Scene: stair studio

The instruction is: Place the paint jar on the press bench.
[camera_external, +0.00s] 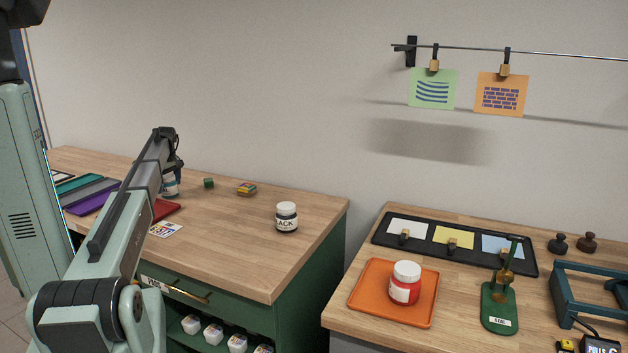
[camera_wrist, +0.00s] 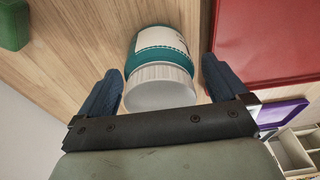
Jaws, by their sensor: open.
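A teal paint jar (camera_wrist: 160,65) with a white lid and pale label lies between the two fingers of my gripper (camera_wrist: 163,88) in the wrist view. The fingers are open, one on each side, and I see gaps beside the jar. In the external view, my gripper (camera_external: 172,165) is over the left bench (camera_external: 245,225), and the jar (camera_external: 171,187) is partly hidden behind my arm. The right bench (camera_external: 455,305) carries a teal press frame (camera_external: 590,292) and a small green stamp stand (camera_external: 499,307).
A black jar (camera_external: 286,221) stands near the left bench's right end. A red jar (camera_external: 405,284) stands on an orange tray (camera_external: 366,308) on the right bench. A black tray (camera_external: 380,236) with coloured cards lies behind it. A gap separates the benches. A red flat item (camera_wrist: 270,45) lies beside my gripper.

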